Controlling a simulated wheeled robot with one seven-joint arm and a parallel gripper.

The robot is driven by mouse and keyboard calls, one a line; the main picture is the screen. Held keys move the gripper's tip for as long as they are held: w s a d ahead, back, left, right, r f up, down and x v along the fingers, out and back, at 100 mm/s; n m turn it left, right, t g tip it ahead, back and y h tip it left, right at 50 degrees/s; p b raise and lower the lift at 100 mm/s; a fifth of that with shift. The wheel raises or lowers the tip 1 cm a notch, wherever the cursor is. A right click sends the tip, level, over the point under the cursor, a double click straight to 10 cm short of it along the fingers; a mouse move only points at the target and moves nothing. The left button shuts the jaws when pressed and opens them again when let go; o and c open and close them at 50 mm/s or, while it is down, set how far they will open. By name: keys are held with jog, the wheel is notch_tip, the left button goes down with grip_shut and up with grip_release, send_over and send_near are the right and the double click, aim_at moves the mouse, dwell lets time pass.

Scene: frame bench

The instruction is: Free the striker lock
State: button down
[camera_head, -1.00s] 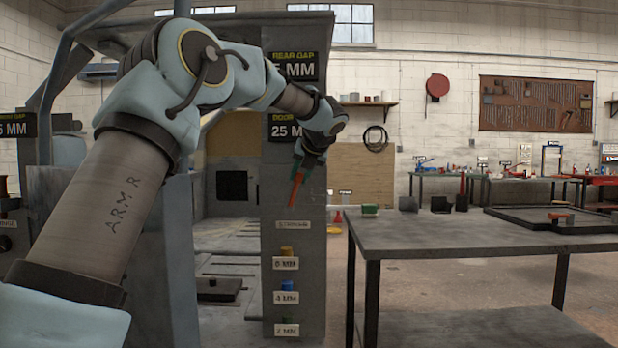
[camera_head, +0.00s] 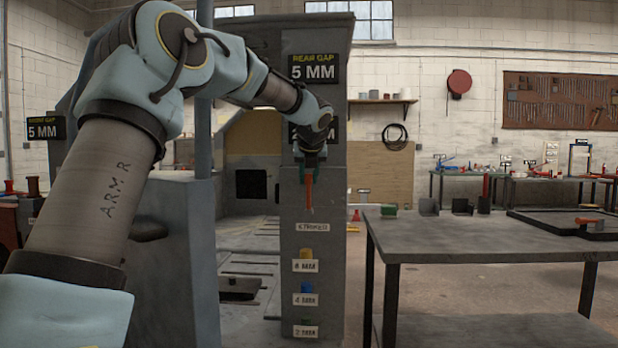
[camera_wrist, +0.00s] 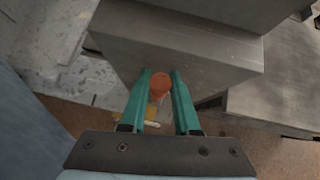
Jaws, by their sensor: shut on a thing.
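My gripper (camera_head: 311,168) is shut on an orange-red rod (camera_head: 309,192), which hangs nearly upright in front of the grey post (camera_head: 341,200). Its lower end is above a small label on the post that seems to read STRIKER (camera_head: 311,226). In the wrist view, the green fingers (camera_wrist: 160,76) stand on either side of the rod's round orange-red end (camera_wrist: 159,86). I cannot tell whether the rod touches the post. No striker lock can be clearly made out; the arm and rod cover part of the post.
Below the label the post carries a yellow peg (camera_head: 306,253), a blue peg (camera_head: 306,287) and a green peg (camera_head: 306,322), each with a size label. A metal table (camera_head: 470,238) stands to the right. A 5 MM sign (camera_head: 314,68) is above my gripper.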

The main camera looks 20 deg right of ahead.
jog(key=shift+a+f, duration=0.1)
jog(key=c, duration=0.6)
grip_release()
jog(key=shift+c, duration=0.2)
jog(key=v, duration=1.1)
jog(key=shift+f, duration=0.1)
